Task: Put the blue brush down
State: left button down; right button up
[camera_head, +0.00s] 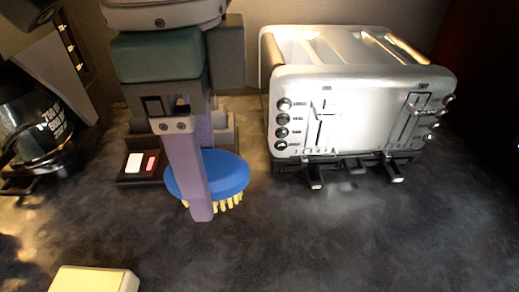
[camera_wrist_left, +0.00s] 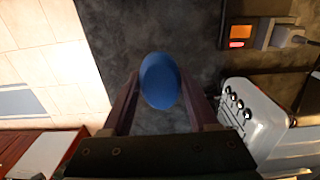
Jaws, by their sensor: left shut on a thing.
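The blue brush (camera_head: 232,174) has an oval blue top and yellowish bristles pointing down. My left gripper (camera_head: 202,212) comes down from above with purple fingers and is shut on the brush. In the left wrist view the blue brush (camera_wrist_left: 160,80) sits between the two fingers. The bristles are close above the dark countertop (camera_head: 290,245); I cannot tell whether they touch it. One finger hides part of the brush in the head view. My right gripper is not in view.
A white toaster (camera_head: 355,95) with dark knobs stands to the right of the brush. A coffee pot (camera_head: 35,125) stands at the left. A cream block (camera_head: 93,279) lies front left. The front middle counter is clear.

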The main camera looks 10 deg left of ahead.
pick_arm(q)
notch_tip(320, 180, down, 10)
jog(key=shift+f+b, duration=0.1)
jog(key=shift+b, duration=0.35)
jog(key=shift+f+b, duration=0.3)
jog(key=shift+f, duration=2.05)
